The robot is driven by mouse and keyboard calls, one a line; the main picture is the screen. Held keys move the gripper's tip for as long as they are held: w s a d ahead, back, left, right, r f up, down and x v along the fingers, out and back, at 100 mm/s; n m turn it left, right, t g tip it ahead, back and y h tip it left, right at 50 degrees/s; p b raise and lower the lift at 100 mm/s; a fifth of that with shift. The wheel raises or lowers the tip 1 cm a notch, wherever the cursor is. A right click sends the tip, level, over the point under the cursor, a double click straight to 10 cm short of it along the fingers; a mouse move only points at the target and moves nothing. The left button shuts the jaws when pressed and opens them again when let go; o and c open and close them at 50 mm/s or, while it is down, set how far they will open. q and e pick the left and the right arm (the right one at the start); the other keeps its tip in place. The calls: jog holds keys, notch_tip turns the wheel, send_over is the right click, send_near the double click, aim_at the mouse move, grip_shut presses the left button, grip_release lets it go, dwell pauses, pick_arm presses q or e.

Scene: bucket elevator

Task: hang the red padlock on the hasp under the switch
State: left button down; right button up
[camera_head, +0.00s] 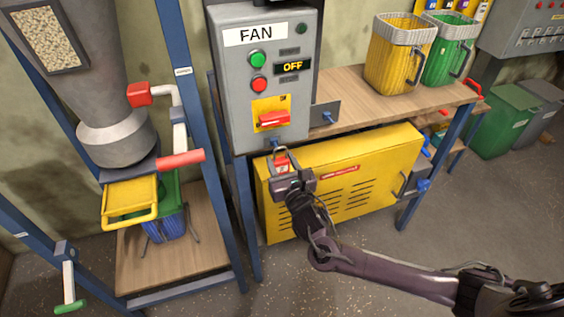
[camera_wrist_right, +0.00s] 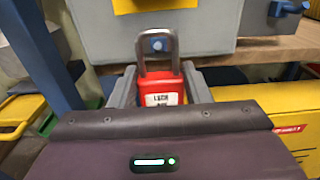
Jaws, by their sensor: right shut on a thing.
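The red padlock (camera_head: 282,165) with a grey shackle is upright between the fingers of my right gripper (camera_head: 283,174), which is shut on it. In the right wrist view the padlock (camera_wrist_right: 163,92) shows a white label, with a grey finger on each side. The blue hasp pin (camera_wrist_right: 157,44) under the switch shows inside the shackle loop. I cannot tell whether the shackle is around the pin or just in front of it. The red rotary switch (camera_head: 273,119) sits on a yellow plate on the grey FAN box (camera_head: 230,80). My left gripper is out of view.
A yellow vented cabinet (camera_head: 345,205) stands below and behind my right gripper. The workbench (camera_head: 365,105) holds a yellow bucket (camera_head: 395,65) and a green bucket (camera_head: 446,58). A blue frame and hopper (camera_head: 115,125) stand at the left. Floor is open at the front.

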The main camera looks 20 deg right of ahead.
jog(key=shift+w, duration=0.15)
jog(key=shift+w+b, duration=0.45)
jog(key=shift+w, duration=1.2)
jog(key=shift+f+b, duration=0.45)
jog(key=shift+f, duration=0.3)
jog(key=o, duration=1.1)
jog(key=shift+s, duration=0.1)
jog(key=shift+s+p, duration=1.15)
jog(key=shift+s, duration=0.3)
jog(key=shift+s+d+f+p, duration=0.15)
jog(key=shift+s+p, duration=0.95)
jog(key=shift+s, duration=0.7)
jog(key=shift+s+a+f+p, duration=0.15)
jog(key=shift+s+p, duration=0.9)
jog(key=shift+s, duration=0.7)
